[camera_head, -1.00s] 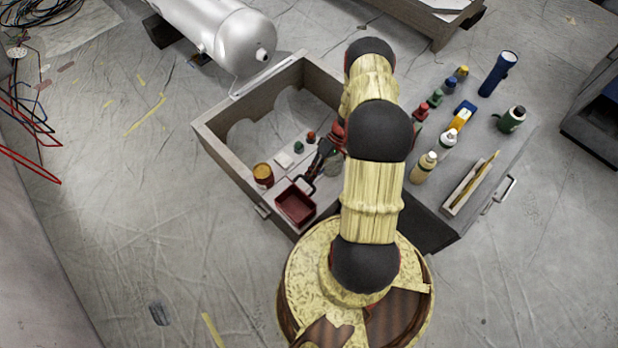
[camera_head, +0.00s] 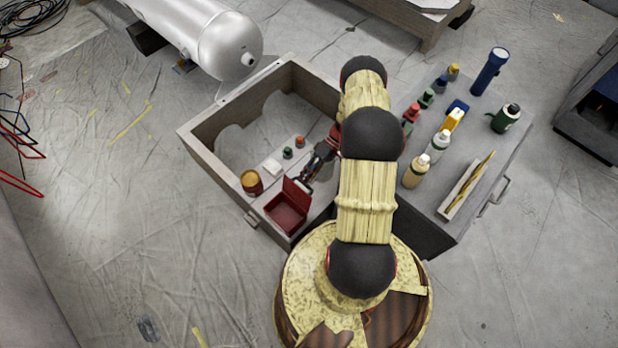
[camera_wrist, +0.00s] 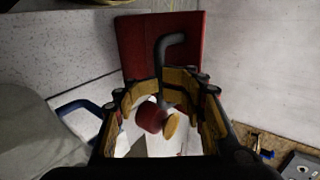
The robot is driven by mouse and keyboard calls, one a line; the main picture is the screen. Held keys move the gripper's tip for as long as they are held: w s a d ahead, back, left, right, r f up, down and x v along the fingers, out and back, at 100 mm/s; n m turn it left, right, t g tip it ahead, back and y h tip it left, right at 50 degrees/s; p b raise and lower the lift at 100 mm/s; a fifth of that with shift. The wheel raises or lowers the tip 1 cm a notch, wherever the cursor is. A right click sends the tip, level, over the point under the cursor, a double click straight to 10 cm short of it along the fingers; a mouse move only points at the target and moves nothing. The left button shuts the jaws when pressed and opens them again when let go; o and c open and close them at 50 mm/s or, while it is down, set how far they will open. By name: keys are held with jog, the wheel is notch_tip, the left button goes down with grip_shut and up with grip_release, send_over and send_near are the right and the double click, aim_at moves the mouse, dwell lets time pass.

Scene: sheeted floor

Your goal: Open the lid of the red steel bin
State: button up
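The red steel bin (camera_head: 284,216) sits on the wooden workbench's near corner. In the head view its lid (camera_head: 297,189) stands raised at the right rear edge, and the bin's inside shows. In the wrist view the red lid (camera_wrist: 138,48) is a flat panel with a dark hooked handle (camera_wrist: 163,48). My gripper (camera_wrist: 162,82) has its yellow-padded fingers converging around this handle and looks shut on it. In the head view my gripper (camera_head: 318,166) is beside the lid, partly hidden by my arm.
An orange pot (camera_head: 251,183) stands left of the bin, with small jars (camera_head: 288,153) and a white block (camera_head: 271,165) behind. Bottles (camera_head: 416,171), a torch (camera_head: 490,72) and a narrow tray (camera_head: 447,209) occupy the grey top at right. A silver tank (camera_head: 225,45) lies behind.

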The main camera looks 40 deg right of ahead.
jog(key=shift+o, duration=1.2)
jog(key=shift+s+a+f, duration=0.25)
jog(key=shift+s+a, duration=0.2)
jog(key=shift+a, duration=0.1)
jog(key=shift+d, duration=0.2)
jog(key=shift+w+d+r, duration=0.2)
jog(key=shift+d, duration=0.1)
jog(key=shift+d+f, duration=0.3)
jog(key=shift+d, duration=0.3)
jog(key=shift+d+f, duration=0.3)
jog(key=shift+d, duration=0.35)
jog(key=shift+d+f, duration=0.3)
jog(key=shift+d, duration=0.3)
jog(key=shift+o, duration=0.8)
jog(key=shift+w+d+f, duration=0.1)
jog(key=shift+d+f, duration=0.1)
jog(key=shift+d, duration=0.3)
jog(key=shift+d+f, duration=0.15)
jog(key=shift+d, duration=0.15)
jog(key=shift+c, duration=0.7)
jog(key=shift+d+f, duration=0.3)
jog(key=shift+d, duration=0.45)
jog(key=shift+d+f, duration=0.25)
jog(key=shift+d, duration=0.5)
